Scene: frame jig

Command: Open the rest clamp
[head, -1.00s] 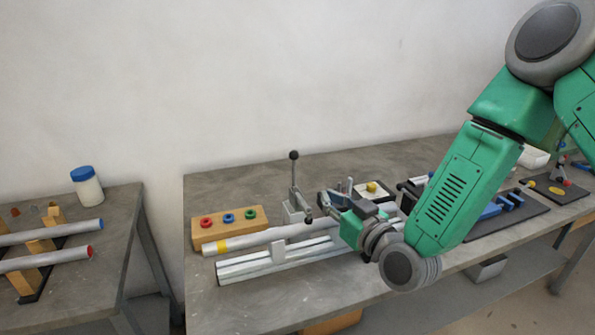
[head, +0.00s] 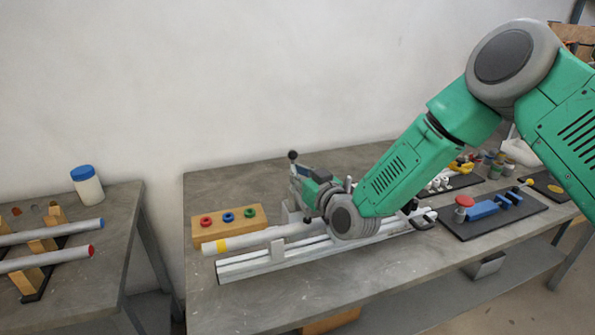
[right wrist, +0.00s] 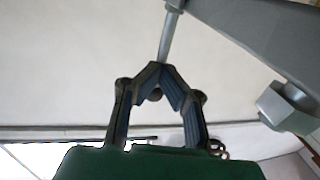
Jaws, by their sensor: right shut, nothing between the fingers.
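The clamp on the rail jig has an upright lever with a dark ball knob (head: 292,155) on top. Its grey base (head: 287,213) is partly hidden by my right arm. A silver tube (head: 250,239) with a yellow band lies along the rail (head: 250,266). The lever rod (right wrist: 171,38) runs to the fingertips and the dark knob (right wrist: 155,96) shows between the finger linkages. I cannot tell whether they touch. My left gripper is not in view.
A wooden block (head: 229,227) with red, blue and green rings stands left of the clamp. A dark mat (head: 490,217) with blue parts lies right. A separate table (head: 95,250) at left holds tubes and a blue-lidded jar (head: 87,186). The bench's front left is clear.

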